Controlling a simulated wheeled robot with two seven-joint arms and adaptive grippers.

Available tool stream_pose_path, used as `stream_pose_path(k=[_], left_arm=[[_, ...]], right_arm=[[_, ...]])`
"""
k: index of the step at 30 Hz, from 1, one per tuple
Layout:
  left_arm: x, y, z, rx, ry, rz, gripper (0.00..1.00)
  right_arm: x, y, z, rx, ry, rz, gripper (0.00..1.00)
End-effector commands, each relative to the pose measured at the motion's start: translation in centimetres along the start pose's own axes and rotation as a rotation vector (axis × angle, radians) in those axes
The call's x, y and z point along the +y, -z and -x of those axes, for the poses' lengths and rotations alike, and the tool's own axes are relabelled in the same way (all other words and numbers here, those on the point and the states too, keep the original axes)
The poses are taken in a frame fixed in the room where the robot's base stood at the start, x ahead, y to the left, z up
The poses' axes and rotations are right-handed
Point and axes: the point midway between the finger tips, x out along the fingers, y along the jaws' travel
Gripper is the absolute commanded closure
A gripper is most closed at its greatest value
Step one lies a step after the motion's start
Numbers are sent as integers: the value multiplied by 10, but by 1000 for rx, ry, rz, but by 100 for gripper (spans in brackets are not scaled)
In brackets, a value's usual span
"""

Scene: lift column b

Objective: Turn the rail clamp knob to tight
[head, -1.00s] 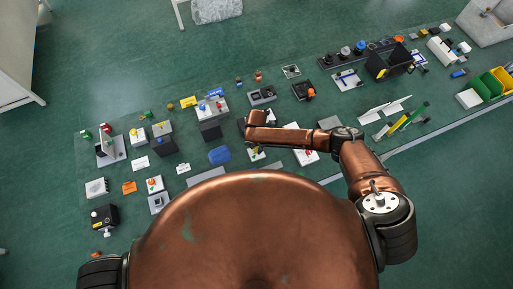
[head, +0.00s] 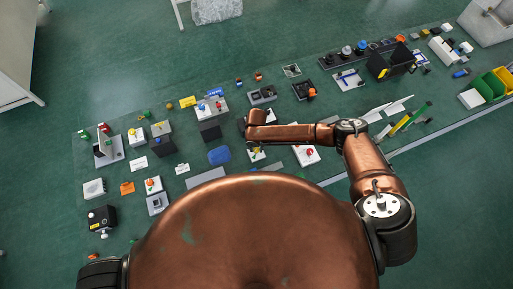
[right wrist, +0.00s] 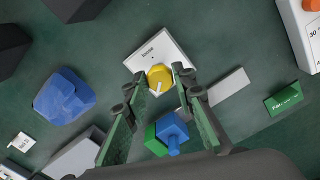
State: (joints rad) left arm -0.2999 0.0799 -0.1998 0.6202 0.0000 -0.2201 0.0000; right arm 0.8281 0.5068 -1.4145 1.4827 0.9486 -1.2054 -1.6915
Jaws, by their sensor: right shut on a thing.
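The rail clamp knob appears to be the yellow knob (right wrist: 159,77) with a white pointer mark, on a pale plate (right wrist: 172,44) with small dark lettering near its far edge. The pointer slants toward the near side of the picture. My right gripper (right wrist: 156,80) has its two fingers on either side of this knob, shut on it; the exact contact is hard to see. In the head view my right gripper (head: 249,136) hangs at the end of the copper arm and is largely hidden, above a pale plate (head: 257,155). My left gripper is not in view.
A blue and green piece (right wrist: 170,134) shows between the fingers, nearer the palm. A blue block (right wrist: 64,95) lies to the left, a grey bar (right wrist: 229,86) and green label (right wrist: 284,100) to the right. Many other fixtures crowd the green surface.

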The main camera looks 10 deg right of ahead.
Motion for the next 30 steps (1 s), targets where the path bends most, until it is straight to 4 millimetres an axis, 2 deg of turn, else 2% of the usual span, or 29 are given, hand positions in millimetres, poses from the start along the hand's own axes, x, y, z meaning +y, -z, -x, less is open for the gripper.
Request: stream_pose_path(k=[14, 15, 23, 30], left_arm=[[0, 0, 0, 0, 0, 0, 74], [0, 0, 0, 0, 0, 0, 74], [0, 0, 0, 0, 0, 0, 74], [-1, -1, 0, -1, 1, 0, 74]], right_arm=[[1, 0, 1, 0, -2, 18, 100], [1, 0, 1, 0, -2, 18, 75], [0, 0, 0, 0, -1, 17, 58], [0, 0, 0, 0, 0, 17, 58]])
